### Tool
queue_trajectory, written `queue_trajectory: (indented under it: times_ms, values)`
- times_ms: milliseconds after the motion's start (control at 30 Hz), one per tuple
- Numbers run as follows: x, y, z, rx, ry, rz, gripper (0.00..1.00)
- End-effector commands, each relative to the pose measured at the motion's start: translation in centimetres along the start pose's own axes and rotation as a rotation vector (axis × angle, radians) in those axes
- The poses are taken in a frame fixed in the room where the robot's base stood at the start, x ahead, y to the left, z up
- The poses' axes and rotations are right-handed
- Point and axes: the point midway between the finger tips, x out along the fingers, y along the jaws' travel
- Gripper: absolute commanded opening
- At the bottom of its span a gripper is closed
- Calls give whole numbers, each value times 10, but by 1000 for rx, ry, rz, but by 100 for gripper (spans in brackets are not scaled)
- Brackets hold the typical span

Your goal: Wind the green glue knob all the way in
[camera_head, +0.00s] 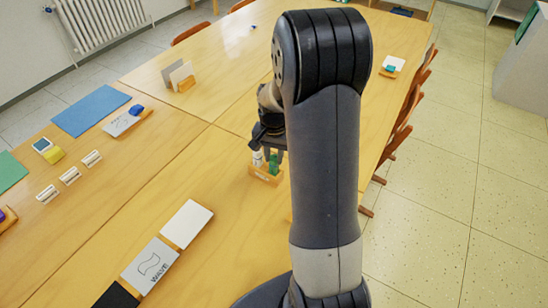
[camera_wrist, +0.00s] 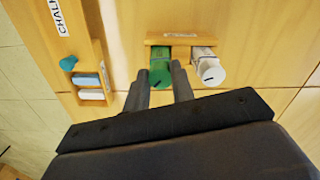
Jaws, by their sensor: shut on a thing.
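A green glue stick (camera_wrist: 159,62) stands beside a white glue stick (camera_wrist: 208,66) in a small wooden holder (camera_wrist: 180,38) in the wrist view. In the head view the green one (camera_head: 274,163) and the white one (camera_head: 257,158) show on the holder (camera_head: 265,176) on the table. My gripper (camera_wrist: 161,84) has one dark finger on each side of the green stick's near end and is shut on it. A dark line marks that end. The white stick's end also has a dark mark and lies just outside the right finger. My gripper (camera_head: 267,146) is partly hidden by my arm in the head view.
A chalk rack (camera_wrist: 71,42) with a blue piece (camera_wrist: 68,63) lies left in the wrist view. Cards (camera_head: 150,265), a blue mat (camera_head: 91,110) and small white items (camera_head: 70,176) lie on the tables. Chairs (camera_head: 398,125) line the right side.

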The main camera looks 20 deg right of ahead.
Motion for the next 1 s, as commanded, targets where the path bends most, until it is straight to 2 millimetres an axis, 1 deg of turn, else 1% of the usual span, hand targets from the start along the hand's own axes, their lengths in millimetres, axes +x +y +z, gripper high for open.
queue_trajectory:
  times_ms: [400, 533, 700, 900, 933, 1000]
  values:
    - [-1, -1, -1, -463, 4, -2, 14]
    - [-1, -1, -1, -589, 5, -2, 14]
    - [-1, -1, -1, -660, 5, -2, 14]
    - [-1, -1, -1, -660, 5, -2, 14]
    - [-1, -1, -1, -660, 5, -2, 26]
    - [-1, -1, -1, -660, 5, -2, 31]
